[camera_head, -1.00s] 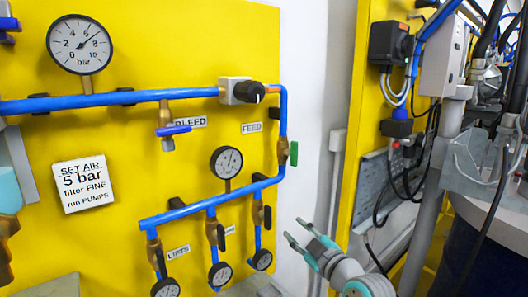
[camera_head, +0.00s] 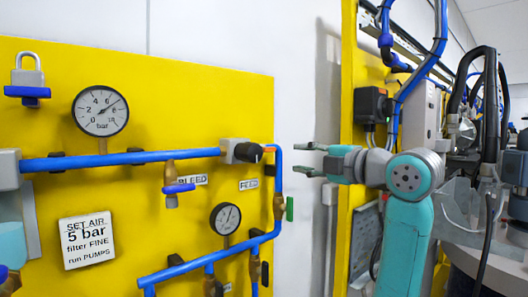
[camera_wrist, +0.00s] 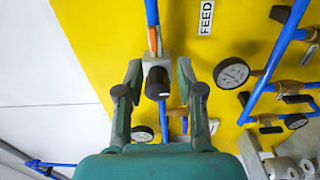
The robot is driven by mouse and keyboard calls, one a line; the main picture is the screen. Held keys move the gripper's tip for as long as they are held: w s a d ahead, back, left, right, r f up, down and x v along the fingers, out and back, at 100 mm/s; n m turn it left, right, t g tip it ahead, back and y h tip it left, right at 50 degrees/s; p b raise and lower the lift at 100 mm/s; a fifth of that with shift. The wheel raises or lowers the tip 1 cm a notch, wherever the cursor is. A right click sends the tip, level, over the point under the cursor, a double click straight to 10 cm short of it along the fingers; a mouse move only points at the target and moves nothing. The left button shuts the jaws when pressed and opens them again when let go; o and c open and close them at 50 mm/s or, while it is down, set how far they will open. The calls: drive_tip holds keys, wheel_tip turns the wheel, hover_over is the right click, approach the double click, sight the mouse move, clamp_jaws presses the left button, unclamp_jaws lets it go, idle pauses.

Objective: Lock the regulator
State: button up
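The regulator (camera_head: 230,151), a pale grey block with a black knob (camera_head: 249,153), sits at the right end of the upper blue pipe on the yellow panel. My gripper (camera_head: 303,160) is right of the knob, open and empty, its fingers pointing left towards it with a gap between. In the wrist view the black knob (camera_wrist: 157,83) shows between the two open fingers of my gripper (camera_wrist: 160,70). The fingers look clear of it. Whether the knob is pushed in or out I cannot tell.
A large bar gauge (camera_head: 101,110) stands above the pipe, its needle up and right. The BLEED valve (camera_head: 175,189) hangs below the pipe. A smaller gauge (camera_head: 225,218) and a green handle (camera_head: 290,208) are lower. A padlock (camera_head: 27,75) is at upper left.

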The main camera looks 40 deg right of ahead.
sight(271, 150)
drive_tip(key=w, duration=0.7)
drive_tip(key=w+r, duration=0.1)
drive_tip(key=w, duration=0.2)
drive_tip(key=shift+w+a+r, duration=0.1)
drive_tip(key=shift+w+a, duration=0.05)
drive_tip(key=shift+a, duration=0.2)
clamp_jaws()
